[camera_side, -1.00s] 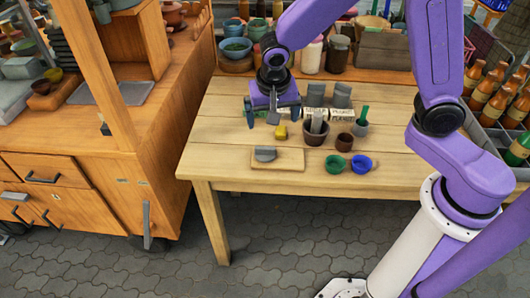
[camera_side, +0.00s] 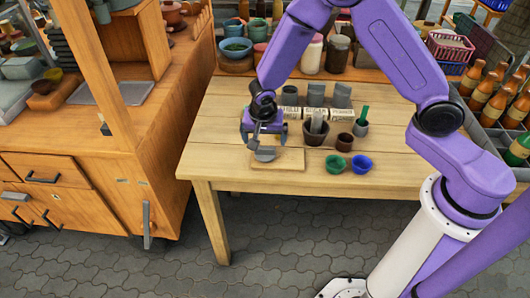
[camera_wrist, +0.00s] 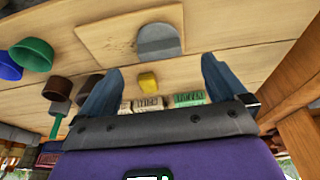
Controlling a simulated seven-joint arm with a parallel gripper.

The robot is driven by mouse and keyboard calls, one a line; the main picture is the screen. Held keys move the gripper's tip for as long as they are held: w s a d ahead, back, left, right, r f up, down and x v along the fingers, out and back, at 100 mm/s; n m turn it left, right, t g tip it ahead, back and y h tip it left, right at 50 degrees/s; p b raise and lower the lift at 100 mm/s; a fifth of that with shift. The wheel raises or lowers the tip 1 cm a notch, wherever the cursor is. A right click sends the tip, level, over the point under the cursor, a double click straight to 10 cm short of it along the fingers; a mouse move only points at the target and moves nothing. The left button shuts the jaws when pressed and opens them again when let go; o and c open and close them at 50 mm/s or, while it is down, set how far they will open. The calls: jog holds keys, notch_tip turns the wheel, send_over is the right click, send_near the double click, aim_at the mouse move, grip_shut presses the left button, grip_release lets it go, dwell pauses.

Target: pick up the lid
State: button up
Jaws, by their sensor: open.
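A grey half-round piece (camera_side: 265,155), the only thing here that might be the lid, lies on a thin wooden board (camera_side: 291,158) near the table's front edge. In the wrist view, the half-round piece (camera_wrist: 158,40) lies beyond the fingertips, roughly between their lines. My gripper (camera_side: 262,144) is just behind and above it, pointing down; it also shows in the wrist view (camera_wrist: 163,66), with its fingers apart and nothing held. A small yellow block (camera_wrist: 148,82) appears between the fingers in the wrist view. My gripper hides this block in the side view.
Right of the board stand a green cup (camera_side: 335,163), a blue cup (camera_side: 361,163), a small brown cup (camera_side: 345,142) and a dark brown pot (camera_side: 316,132) with a grey piece inside. Labelled blocks (camera_side: 315,113) stand behind. The table's left part (camera_side: 215,140) is clear.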

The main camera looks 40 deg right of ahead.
aim_at(265, 148)
jog(key=shift+x, duration=3.4)
jog(key=c, duration=1.1)
